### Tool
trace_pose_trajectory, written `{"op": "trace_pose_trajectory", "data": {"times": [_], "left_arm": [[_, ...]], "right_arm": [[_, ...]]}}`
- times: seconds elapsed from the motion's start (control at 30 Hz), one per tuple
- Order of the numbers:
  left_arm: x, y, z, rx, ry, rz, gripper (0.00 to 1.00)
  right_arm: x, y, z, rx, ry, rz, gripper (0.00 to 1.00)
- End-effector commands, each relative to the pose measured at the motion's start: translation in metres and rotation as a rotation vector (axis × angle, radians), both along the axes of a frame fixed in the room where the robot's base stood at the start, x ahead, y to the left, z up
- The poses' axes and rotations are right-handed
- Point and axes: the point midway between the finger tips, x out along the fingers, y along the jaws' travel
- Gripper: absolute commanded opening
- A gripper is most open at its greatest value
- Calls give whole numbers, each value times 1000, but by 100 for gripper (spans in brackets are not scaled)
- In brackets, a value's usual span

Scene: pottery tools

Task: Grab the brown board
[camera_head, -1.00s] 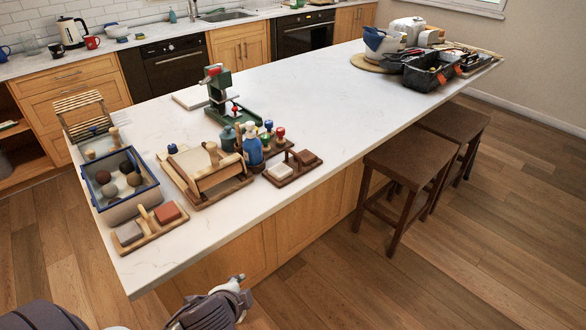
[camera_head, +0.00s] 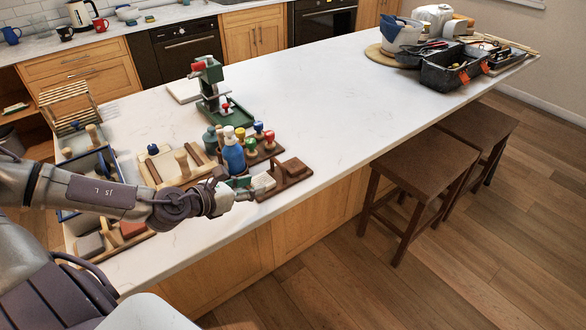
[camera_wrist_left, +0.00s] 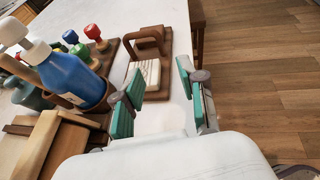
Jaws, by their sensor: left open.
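In the left wrist view the teal-padded fingers (camera_wrist_left: 161,96) stand apart with nothing gripped. My right gripper is not in view.
A blue bottle (camera_head: 233,152) stands just left of the board, with several coloured stamps (camera_head: 264,142) behind. A green press (camera_head: 212,90) is further back. My left arm covers much of the blue-rimmed bin and other tools. Stools (camera_head: 421,175) stand right; the island's middle is clear.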

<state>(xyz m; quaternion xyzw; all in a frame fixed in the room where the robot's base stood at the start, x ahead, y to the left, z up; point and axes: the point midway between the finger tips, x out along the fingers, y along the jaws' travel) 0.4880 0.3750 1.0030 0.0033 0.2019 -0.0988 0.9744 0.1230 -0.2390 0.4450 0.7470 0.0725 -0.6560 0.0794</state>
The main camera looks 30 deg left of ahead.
Motion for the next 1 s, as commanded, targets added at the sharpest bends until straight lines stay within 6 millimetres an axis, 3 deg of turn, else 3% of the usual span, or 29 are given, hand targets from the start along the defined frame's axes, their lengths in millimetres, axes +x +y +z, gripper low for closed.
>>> {"op": "trace_pose_trajectory", "data": {"times": [0.37, 0.47, 0.7, 0.73, 1.0], "left_arm": [[28, -6, -15, -4, -6, 1, 41], [36, -5, -16, -4, -5, 10, 41], [54, -12, -23, -10, -5, 1, 41], [58, -11, -19, -9, -6, 6, 41], [77, -16, -31, -3, -3, 1, 41]], "right_arm": [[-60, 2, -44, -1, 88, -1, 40], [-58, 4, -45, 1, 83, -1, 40], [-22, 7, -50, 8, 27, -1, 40], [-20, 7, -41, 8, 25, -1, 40], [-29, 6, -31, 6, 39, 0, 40]]}}
